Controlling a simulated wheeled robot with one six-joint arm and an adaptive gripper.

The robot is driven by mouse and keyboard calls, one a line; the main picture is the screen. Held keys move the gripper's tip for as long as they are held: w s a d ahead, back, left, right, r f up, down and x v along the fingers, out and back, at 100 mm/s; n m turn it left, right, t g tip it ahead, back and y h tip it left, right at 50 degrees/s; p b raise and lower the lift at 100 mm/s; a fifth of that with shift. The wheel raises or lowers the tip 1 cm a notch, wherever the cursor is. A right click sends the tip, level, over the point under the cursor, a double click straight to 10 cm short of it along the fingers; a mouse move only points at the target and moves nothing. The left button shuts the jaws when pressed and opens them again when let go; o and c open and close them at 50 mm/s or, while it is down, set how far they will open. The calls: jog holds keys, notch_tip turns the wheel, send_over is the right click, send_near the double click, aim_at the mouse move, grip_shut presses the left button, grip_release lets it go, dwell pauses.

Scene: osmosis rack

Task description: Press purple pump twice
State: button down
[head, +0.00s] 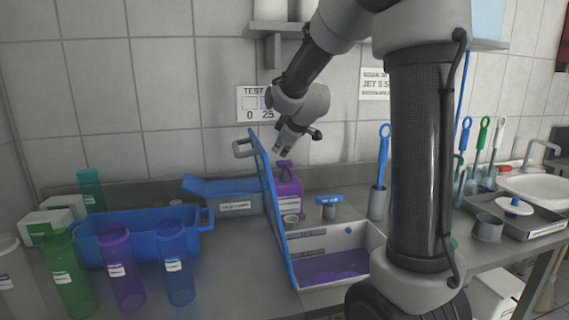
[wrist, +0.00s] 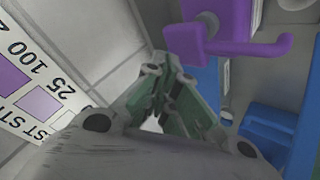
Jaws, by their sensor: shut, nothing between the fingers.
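The purple pump bottle (head: 290,193) stands at the back of the counter, behind the blue panel. Its purple pump head (head: 284,166) is on top. In the wrist view the purple pump head (wrist: 225,42), with its spout pointing right, is large at the top, just beyond my fingertips. My gripper (head: 278,146) is shut and empty, close above the pump head in the head view. In the wrist view my gripper (wrist: 168,70) has its fingertips together just left of and below the pump head. I cannot tell whether they touch it.
A blue upright panel (head: 272,215) leans in front of the bottle, beside a white basin (head: 375,241) with purple liquid. A blue bin (head: 135,236) and several coloured tumblers stand at the left. A test-strip chart (head: 250,104) hangs on the wall.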

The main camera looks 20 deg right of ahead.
jog(key=shift+r, duration=2.55)
